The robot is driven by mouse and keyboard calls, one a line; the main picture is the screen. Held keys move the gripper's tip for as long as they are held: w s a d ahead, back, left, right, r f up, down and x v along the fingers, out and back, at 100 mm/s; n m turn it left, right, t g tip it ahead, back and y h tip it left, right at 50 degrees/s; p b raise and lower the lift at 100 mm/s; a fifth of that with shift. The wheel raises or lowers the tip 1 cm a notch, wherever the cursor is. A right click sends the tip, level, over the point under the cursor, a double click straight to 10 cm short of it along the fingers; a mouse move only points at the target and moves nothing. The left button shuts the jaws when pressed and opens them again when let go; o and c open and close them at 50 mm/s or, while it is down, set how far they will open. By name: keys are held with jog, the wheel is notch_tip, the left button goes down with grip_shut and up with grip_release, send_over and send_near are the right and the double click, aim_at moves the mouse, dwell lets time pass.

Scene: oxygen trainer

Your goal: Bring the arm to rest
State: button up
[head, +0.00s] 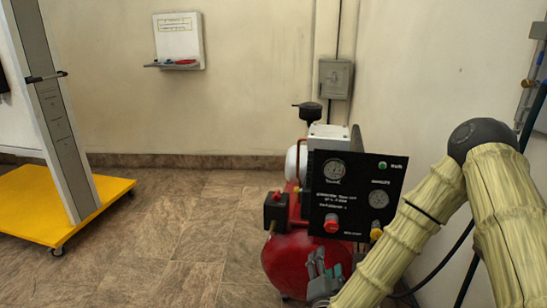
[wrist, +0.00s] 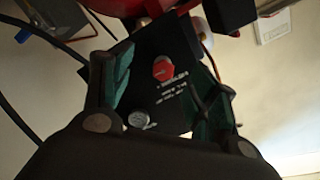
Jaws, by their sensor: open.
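My gripper (head: 322,266) is at the lower middle of the head view, in front of the red compressor tank (head: 283,262) and below the black control panel (head: 352,205). In the wrist view my gripper (wrist: 160,62) has its two green-padded fingers spread, with nothing held between them. The panel (wrist: 180,105) shows beyond and between the fingers, with a red knob (wrist: 163,69) and a gauge (wrist: 138,119). I cannot tell the exact gap between fingers and panel. My arm, in a pale ribbed cover, comes in from the right and bends at a dark elbow.
The panel carries two gauges, a green light (head: 382,165), a red knob (head: 332,223) and a yellow knob (head: 376,234). A dark hose (head: 445,262) runs behind my arm along the right wall. A yellow wheeled base (head: 40,222) stands left. The tiled floor between is clear.

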jog(key=s+a+f+n+g+y, duration=0.1)
jog(key=s+f+n+g+y, duration=0.2)
jog(key=s+f, duration=0.5)
jog(key=s+a+f+n+g+y, duration=0.15)
jog(key=s+f+n+g, duration=0.25)
jog(key=f, duration=0.8)
jog(key=s+d+f+n+g, duration=0.1)
jog(key=s+d+f+g, duration=0.15)
jog(key=s, duration=0.55)
jog(key=s+d+f+n+g, duration=0.2)
jog(key=s+f+g, duration=0.2)
jog(key=s, duration=0.4)
jog(key=s+d+f+n+g, duration=0.1)
jog(key=s+d+f+g, duration=0.25)
jog(key=s, duration=0.45)
notch_tip(320, 180, up, 30)
jog(key=a+p, duration=0.1)
jog(key=p, duration=2.9)
jog(key=shift+h, duration=0.35)
jog(key=shift+w+f, duration=0.1)
